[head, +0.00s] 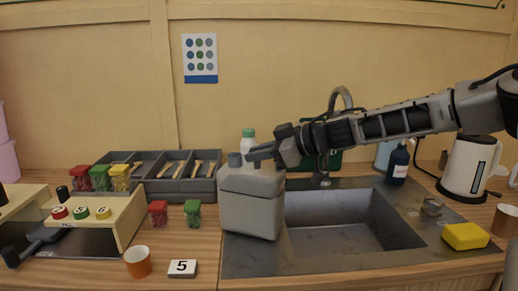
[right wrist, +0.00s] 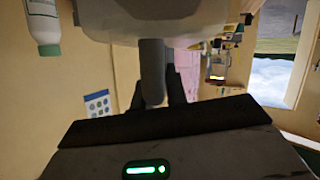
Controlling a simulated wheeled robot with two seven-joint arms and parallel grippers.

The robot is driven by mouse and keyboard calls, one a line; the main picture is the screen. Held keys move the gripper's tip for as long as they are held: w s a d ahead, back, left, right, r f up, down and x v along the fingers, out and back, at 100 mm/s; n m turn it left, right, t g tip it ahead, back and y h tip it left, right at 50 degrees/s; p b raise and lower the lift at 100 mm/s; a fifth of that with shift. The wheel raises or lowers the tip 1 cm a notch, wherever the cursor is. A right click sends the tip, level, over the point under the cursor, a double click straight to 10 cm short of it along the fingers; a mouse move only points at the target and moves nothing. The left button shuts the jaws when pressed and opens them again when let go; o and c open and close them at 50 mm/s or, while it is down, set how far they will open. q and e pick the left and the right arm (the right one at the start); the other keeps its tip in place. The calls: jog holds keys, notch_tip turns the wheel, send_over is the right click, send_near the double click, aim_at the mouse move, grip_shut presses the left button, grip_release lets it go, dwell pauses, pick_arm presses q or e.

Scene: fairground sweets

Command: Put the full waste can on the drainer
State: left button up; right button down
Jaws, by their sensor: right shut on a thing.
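The waste can (head: 252,208), a grey boxy can with a grey cap, is in the middle of the head view, tilted slightly. My right gripper (head: 262,154) is shut on its top handle. In the right wrist view the can (right wrist: 180,22) fills the top, with its handle (right wrist: 152,72) between my fingers. The drainer (head: 250,258) is the flat steel part left of the sink bowl; the can is over it. I cannot tell whether its base touches the steel. Its contents are hidden. My left gripper is not in view.
The sink bowl (head: 345,225) lies right of the can. A yellow sponge (head: 465,236) and kettle (head: 468,168) are right. Red and green jars, an orange cup (head: 138,261) and a number card (head: 181,268) are left.

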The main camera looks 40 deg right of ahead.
jog(key=shift+w+r, duration=0.1)
jog(key=shift+r, duration=0.1)
jog(key=c, duration=1.8)
grip_release()
jog(key=shift+f, duration=0.35)
jog(key=o, duration=0.4)
jog(key=shift+r, duration=0.1)
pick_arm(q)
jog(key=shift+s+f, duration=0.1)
pick_arm(e)
jog(key=shift+r, duration=0.25)
pick_arm(q)
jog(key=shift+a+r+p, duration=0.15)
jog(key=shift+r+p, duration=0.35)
jog(key=shift+p, duration=0.25)
pick_arm(e)
jog(key=v, duration=1.2)
jog(key=shift+f, duration=0.15)
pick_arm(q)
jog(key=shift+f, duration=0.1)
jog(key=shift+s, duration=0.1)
